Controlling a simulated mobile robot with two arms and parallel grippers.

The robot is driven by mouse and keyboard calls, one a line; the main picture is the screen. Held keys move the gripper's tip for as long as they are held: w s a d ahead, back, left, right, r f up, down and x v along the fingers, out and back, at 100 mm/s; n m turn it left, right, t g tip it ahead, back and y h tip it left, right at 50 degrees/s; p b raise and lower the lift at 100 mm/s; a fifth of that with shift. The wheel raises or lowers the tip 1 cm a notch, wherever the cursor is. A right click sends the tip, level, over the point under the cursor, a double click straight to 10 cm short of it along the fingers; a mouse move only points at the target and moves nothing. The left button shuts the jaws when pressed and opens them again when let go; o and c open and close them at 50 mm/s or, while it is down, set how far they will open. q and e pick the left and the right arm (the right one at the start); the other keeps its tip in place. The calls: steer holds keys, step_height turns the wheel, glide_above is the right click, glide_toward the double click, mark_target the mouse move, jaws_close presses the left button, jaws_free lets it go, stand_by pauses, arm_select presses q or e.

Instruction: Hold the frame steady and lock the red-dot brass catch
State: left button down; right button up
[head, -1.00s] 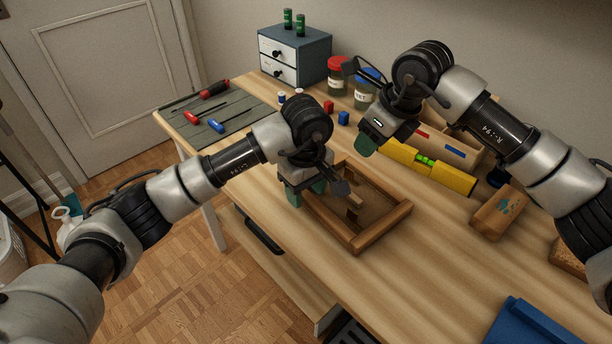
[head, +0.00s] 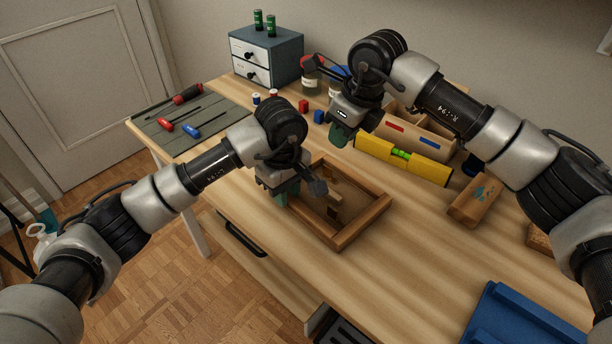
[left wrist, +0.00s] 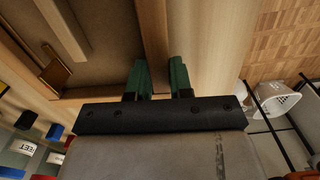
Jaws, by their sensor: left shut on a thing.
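The wooden frame (head: 362,226) lies on the desk near its front edge, with a brown inner panel. My left gripper (head: 284,190) is at its left side; in the left wrist view the green fingers (left wrist: 160,78) are shut on one frame rail (left wrist: 153,30). A small brass-coloured piece (left wrist: 55,73) lies by the inner edge of the frame in that view. I cannot make out a red dot on it. Part of the frame is hidden behind my left wrist. My right gripper (head: 338,134) hangs above the desk behind the frame, apart from it; its finger gap does not show.
A yellow level (head: 402,158) and a wooden tool box (head: 437,128) stand behind the frame. A wooden block (head: 475,200) and a blue tray (head: 518,322) are to the right. Screwdrivers lie on a grey mat (head: 190,118) at left.

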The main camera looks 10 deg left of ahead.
mark_target(326, 166)
steer(key=a+f+h, duration=0.1)
steer(key=f, duration=0.2)
steer(key=w+a+f+g+h, duration=0.1)
steer(key=f, duration=0.2)
steer(key=a+f+m+h, duration=0.1)
steer(key=f, duration=0.3)
steer(key=shift+w, duration=0.3)
jaws_close()
